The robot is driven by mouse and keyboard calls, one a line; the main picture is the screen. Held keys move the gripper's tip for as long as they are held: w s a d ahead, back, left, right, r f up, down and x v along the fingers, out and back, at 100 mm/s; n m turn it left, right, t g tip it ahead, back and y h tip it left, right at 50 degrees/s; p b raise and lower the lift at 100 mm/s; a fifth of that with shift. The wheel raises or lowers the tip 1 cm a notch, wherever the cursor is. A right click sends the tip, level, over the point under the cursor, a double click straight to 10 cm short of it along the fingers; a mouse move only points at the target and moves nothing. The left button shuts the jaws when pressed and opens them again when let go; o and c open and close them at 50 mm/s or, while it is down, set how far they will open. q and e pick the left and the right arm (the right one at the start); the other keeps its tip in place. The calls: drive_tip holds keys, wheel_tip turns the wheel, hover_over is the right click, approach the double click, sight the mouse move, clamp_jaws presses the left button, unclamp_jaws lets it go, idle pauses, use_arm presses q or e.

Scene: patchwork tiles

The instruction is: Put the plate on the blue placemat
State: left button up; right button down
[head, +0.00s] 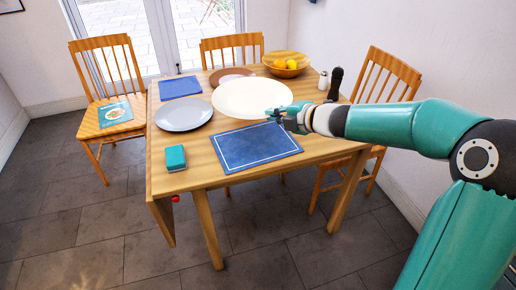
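A large cream plate (245,97) lies near the middle of the wooden table. A blue placemat (255,148) with a pale border lies in front of it, at the table's near edge, with nothing on it. My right gripper (275,114) comes in from the right at the cream plate's near right rim, above the placemat's far edge. Its fingers are small here, and I cannot tell whether they are open or closed on the rim. A grey plate (183,115) lies to the left of the cream plate. My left gripper is not in view.
A second blue mat (180,87), a brown plate (229,74), a wooden bowl (288,70) with yellow fruit, a white shaker (323,80) and a dark mill (335,84) stand farther back. A teal sponge (175,157) lies at the near left corner. Chairs surround the table (205,172).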

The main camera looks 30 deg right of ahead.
drive_tip(key=shift+s+d+f+b, duration=0.1)
drive_tip(key=shift+d+f+b, duration=0.1)
drive_tip(key=shift+f+b, duration=2.3)
drive_tip(key=shift+w+d+f+b, duration=0.15)
drive_tip(key=shift+f+b, duration=0.8)
drive_tip(key=shift+f, duration=3.1)
drive_tip(key=shift+s+d+f+b, duration=0.2)
drive_tip(key=shift+f+b, duration=1.5)
drive_tip(key=shift+f, duration=1.55)
drive_tip(key=c, duration=1.3)
unclamp_jaws()
drive_tip(key=shift+s, duration=0.1)
